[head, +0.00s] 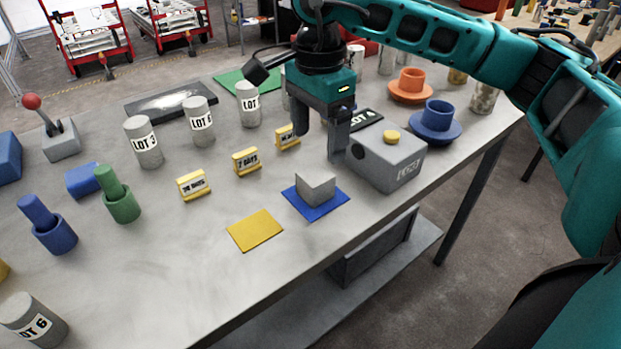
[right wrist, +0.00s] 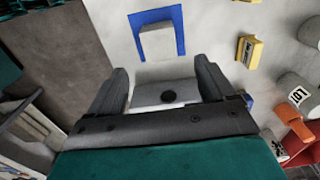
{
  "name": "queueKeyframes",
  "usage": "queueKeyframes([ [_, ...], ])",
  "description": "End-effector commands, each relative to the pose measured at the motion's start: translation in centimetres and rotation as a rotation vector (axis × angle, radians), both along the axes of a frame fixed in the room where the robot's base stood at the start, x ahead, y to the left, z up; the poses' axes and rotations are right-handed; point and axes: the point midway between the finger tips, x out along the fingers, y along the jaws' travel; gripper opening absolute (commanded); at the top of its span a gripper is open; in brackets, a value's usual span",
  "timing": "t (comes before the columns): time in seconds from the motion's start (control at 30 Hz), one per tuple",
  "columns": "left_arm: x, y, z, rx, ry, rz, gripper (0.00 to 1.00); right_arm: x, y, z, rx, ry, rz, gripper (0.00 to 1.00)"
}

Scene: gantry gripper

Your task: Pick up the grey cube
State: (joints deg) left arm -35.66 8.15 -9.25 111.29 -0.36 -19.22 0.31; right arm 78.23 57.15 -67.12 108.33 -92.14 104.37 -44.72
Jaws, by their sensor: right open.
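The grey cube (head: 316,187) sits on a blue mat (head: 300,205) near the front edge of the table. It also shows in the right wrist view (right wrist: 157,42), on the blue mat (right wrist: 178,14), beyond my fingertips. My right gripper (head: 320,143) points down, open and empty, behind the cube and above table level. In the right wrist view its two fingers (right wrist: 161,78) stand apart, with nothing gripped between them. My left gripper is not in view.
A grey box (head: 385,160) with a yellow button stands right of the cube, close to my right gripper. A yellow mat (head: 254,230) lies left of the cube. Yellow day signs (head: 246,161) and lot cylinders (head: 143,141) stand behind.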

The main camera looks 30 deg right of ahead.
Motion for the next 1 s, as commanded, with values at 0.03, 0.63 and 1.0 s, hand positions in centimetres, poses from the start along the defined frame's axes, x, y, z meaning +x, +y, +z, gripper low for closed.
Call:
queueKeyframes([
  [0.03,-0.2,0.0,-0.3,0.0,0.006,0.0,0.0,-0.1,0.0,-1.1,0.0,0.004,0.0,0.83],
  [0.63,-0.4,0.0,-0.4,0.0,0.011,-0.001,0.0,-0.1,0.4,-8.4,0.001,0.002,0.0,0.83],
  [1.0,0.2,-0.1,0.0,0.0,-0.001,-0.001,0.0,0.0,0.4,-9.6,0.002,0.0,0.001,0.83],
])
